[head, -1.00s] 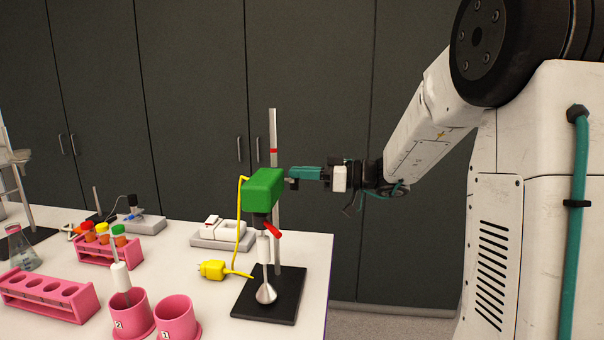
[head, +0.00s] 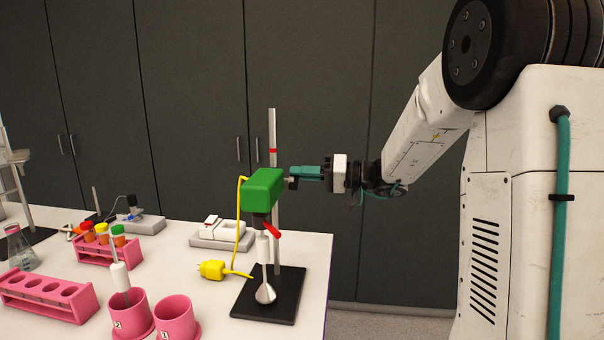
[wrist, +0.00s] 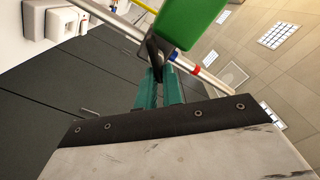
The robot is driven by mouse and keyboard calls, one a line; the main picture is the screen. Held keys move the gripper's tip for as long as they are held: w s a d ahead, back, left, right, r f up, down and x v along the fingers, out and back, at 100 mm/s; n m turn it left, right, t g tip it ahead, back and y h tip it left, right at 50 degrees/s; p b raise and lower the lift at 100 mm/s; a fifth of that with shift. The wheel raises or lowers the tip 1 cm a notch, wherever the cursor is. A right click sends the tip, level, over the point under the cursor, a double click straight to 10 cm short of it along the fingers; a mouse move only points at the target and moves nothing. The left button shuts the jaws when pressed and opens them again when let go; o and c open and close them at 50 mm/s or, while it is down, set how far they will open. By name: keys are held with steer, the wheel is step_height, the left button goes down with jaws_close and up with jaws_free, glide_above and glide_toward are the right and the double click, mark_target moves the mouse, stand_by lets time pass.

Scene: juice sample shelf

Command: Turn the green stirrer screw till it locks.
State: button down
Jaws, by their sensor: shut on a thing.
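The green stirrer (head: 262,188) is mounted on an upright metal rod above a black base plate (head: 250,296), and its green body also shows at the top of the wrist view (wrist: 188,22). My gripper (head: 293,173) is level with it, just right of the rod. Its teal fingers (wrist: 159,75) are shut on a dark screw (wrist: 154,52) beside the stirrer, at the rod. The fingers hide part of the screw, and I cannot see whether it is locked.
Left of the stand are a yellow plug (head: 212,270), a white device (head: 222,233), pink cups (head: 177,318) and a pink tube rack (head: 50,298). The table ends just right of the stand. Dark cabinets (head: 200,100) stand behind.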

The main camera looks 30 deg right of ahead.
steer(key=m, duration=0.6)
steer(key=f+m, duration=0.1)
steer(key=m, duration=0.1)
steer(key=shift+w+d+f+m, duration=0.1)
steer(key=shift+w+d+m, duration=0.1)
steer(key=shift+w+m, duration=0.15)
steer(key=shift+m, duration=0.25)
steer(key=c, duration=1.5)
jaws_free()
steer(key=shift+s, duration=0.1)
steer(key=shift+c, duration=0.2)
steer(key=v, duration=0.8)
